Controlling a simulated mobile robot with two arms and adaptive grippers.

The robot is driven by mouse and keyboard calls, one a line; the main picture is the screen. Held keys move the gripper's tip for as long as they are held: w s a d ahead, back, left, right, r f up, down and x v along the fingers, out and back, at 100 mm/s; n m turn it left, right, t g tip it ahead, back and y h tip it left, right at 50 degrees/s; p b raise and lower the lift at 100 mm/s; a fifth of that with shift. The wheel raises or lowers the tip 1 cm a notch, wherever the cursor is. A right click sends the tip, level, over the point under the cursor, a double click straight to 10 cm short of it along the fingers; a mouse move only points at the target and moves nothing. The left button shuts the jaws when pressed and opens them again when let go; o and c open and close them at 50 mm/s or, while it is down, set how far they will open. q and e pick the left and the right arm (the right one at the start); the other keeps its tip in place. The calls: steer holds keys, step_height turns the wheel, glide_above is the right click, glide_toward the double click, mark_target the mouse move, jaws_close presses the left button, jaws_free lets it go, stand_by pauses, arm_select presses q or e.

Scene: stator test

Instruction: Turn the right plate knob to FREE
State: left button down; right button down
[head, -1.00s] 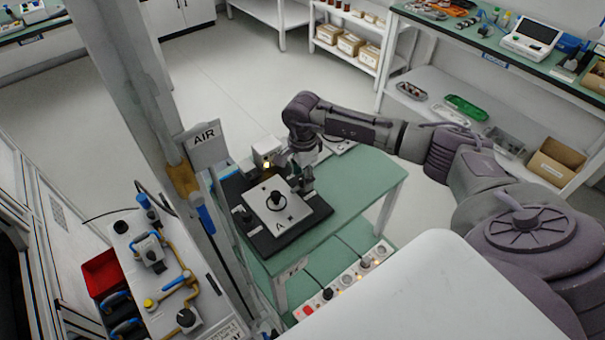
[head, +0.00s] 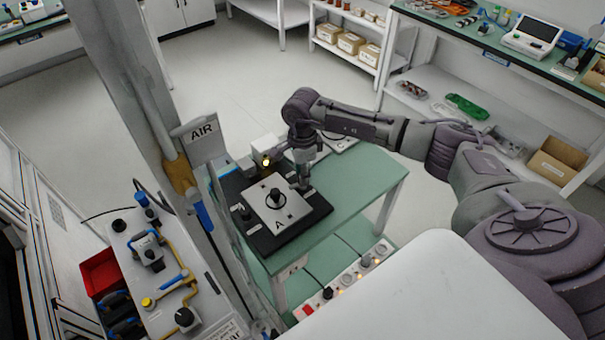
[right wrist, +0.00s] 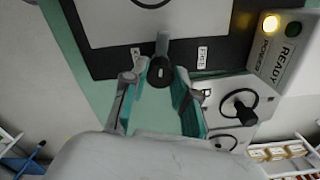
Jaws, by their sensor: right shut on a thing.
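The light plate (head: 294,213) marked A lies on a black base (head: 268,244) on the green table. The right plate knob (right wrist: 161,70) is black with a grey bar pointing up in the right wrist view, between a FREE label (right wrist: 203,55) to its right and another label (right wrist: 136,57) to its left. My right gripper (head: 304,186) stands over the base's right side and hides this knob in the head view. In the right wrist view its fingers (right wrist: 158,78) are shut on the knob from both sides. My left gripper is not in view.
A white box with a lit yellow lamp (head: 266,161) and a READY/POWER panel (right wrist: 280,45) stands behind the plate. A black knob (head: 276,197) stands mid-plate. The AIR sign (head: 202,134) and post are left.

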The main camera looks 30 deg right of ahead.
steer(key=m+b, duration=0.1)
steer(key=m, duration=0.2)
steer(key=shift+m, duration=0.3)
steer(key=m+b, duration=0.1)
steer(key=m, duration=0.3)
steer(key=shift+m, duration=0.3)
steer(key=m, duration=0.3)
steer(key=shift+m+b, duration=0.3)
steer(key=shift+b, duration=0.1)
steer(key=shift+r+m, duration=0.1)
steer(key=shift+m, duration=1.9)
steer(key=shift+w, duration=0.1)
steer(key=c, duration=0.9)
jaws_free()
